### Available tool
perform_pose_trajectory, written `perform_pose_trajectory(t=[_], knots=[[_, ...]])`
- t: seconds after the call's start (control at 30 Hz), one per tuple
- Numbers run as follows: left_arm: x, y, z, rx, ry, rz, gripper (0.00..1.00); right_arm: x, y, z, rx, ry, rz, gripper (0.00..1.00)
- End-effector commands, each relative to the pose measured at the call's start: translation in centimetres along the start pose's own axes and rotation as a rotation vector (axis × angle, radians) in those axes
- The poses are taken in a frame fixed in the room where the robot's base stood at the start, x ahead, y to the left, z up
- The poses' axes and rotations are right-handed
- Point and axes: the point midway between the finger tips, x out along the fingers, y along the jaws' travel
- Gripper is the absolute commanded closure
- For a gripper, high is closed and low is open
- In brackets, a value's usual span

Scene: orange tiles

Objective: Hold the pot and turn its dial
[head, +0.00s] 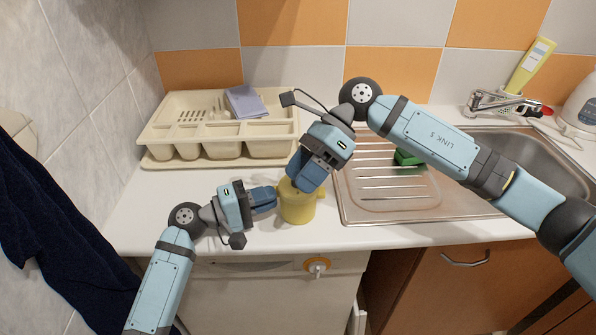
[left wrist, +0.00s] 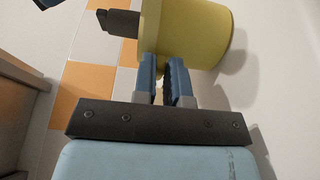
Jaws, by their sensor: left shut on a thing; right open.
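The yellow pot (head: 298,208) stands on the white counter, left of the sink's drainboard. It also shows in the left wrist view (left wrist: 210,35). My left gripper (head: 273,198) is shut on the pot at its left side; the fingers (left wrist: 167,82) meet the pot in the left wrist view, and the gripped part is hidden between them. My right gripper (head: 301,180) is open and points down over the pot's top. It hides most of the top, so I cannot make out the dial or tell whether the fingers touch it.
A beige dish rack (head: 218,152) with a purple cloth (head: 245,103) stands behind left. A metal drainboard and sink (head: 385,208) lie to the right, with a green item (head: 408,158) on it and a tap (head: 497,104) behind. The counter's front edge is close before the pot.

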Motion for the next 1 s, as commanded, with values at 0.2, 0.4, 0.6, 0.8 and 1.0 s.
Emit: perform_pose_trajectory(t=[0.2, 0.4, 0.6, 0.8, 1.0], knots=[[0.0, -0.2, 0.0, -0.001, 0.001, -0.003, 1.0, -5.9, -2.7, 1.2, -0.171, 0.274, -0.197, 0.45], [0.0, -0.2, 0.0, -0.001, 0.001, -0.003, 1.0, -9.0, -3.6, 1.7, -0.236, 0.406, -0.278, 0.45], [0.0, -0.2, 0.0, -0.001, 0.001, -0.003, 1.0, -8.3, -4.2, 1.2, -0.245, 0.43, -0.289, 0.45], [0.0, -0.2, 0.0, -0.001, 0.001, -0.002, 1.0, -5.0, -5.4, -0.2, -0.245, 0.427, -0.287, 0.45], [0.0, -0.1, 0.0, -0.001, 0.001, -0.002, 1.0, -1.6, -6.7, -1.6, -0.244, 0.427, -0.288, 0.45]])
